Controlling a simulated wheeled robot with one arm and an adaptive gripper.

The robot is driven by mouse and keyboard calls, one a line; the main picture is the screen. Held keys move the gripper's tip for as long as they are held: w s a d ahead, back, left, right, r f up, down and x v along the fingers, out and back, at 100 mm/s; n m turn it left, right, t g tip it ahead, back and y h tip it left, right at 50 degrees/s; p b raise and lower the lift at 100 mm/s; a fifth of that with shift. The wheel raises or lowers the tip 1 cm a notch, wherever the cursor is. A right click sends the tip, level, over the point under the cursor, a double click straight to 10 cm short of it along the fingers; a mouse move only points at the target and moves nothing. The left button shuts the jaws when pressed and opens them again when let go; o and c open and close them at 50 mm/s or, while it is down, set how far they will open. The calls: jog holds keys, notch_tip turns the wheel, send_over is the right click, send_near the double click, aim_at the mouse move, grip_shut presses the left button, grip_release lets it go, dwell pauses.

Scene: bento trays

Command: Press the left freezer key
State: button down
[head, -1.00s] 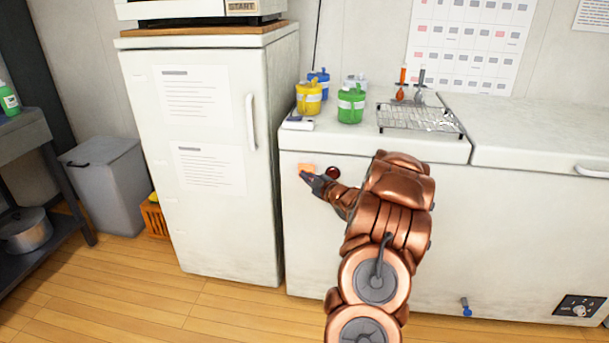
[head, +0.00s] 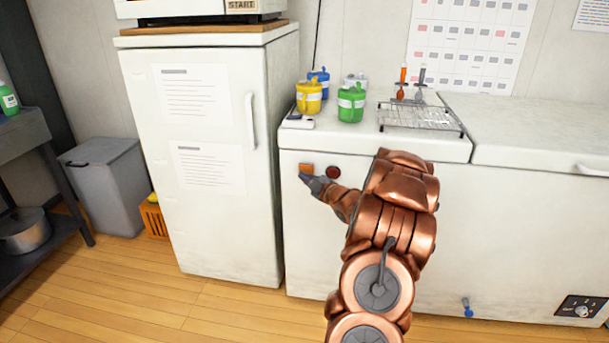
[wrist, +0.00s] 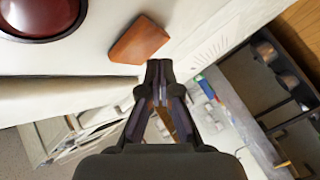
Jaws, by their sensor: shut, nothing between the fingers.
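The left freezer key is a small orange square (head: 306,168) on the white freezer's front, left of a round dark red key (head: 333,172). In the wrist view the orange key (wrist: 138,40) stands out from the white panel, and the red dome (wrist: 40,14) is at the top left. My gripper (head: 303,177) is shut and empty, its tips just below the orange key in the head view. In the wrist view my gripper's tips (wrist: 159,66) are beside the orange key's lower right corner, with a small gap seen between them.
The white freezer (head: 480,220) carries a yellow cup (head: 309,98), a green cup (head: 350,104), blue and grey ones behind, and a wire rack (head: 420,117). A white fridge (head: 215,220) stands close on the left. The wooden floor (head: 130,290) in front is clear.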

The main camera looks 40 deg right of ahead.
jog(key=s+a+b, duration=0.1)
jog(key=a+b, duration=0.1)
jog(key=s+a+b, duration=0.1)
jog(key=s+a, duration=0.1)
jog(key=shift+s+a+b, duration=0.2)
jog(key=shift+a+b, duration=0.15)
jog(key=shift+a, duration=0.05)
dwell(0.5)
jog(key=s+a+r+m+g+p, duration=0.2)
jog(key=a+r+g+p, duration=0.4)
jog(key=a, duration=0.3)
jog(key=s+a+r+m+g+p, duration=0.2)
jog(key=a+r+g+p, duration=0.1)
jog(key=a+r+p, duration=0.45)
jog(key=s+a+r+m+g+y+p, duration=0.1)
jog(key=s+a+r+g+p, duration=0.2)
jog(key=s+a, duration=0.5)
jog(key=s+a+r+m+g+y+p, duration=0.1)
jog(key=s+a+r+g+p, duration=0.2)
jog(key=s+a, duration=0.6)
jog(key=s+a+r+m+g+y+p, duration=0.1)
jog(key=s+a+r+g+p, duration=0.2)
jog(key=s, duration=1.2)
jog(key=a+r+p, duration=0.3)
jog(key=a+p, duration=0.1)
jog(key=a, duration=0.1)
jog(key=shift+s+a+m+g, duration=0.25)
jog(key=shift+a+m+g, duration=0.15)
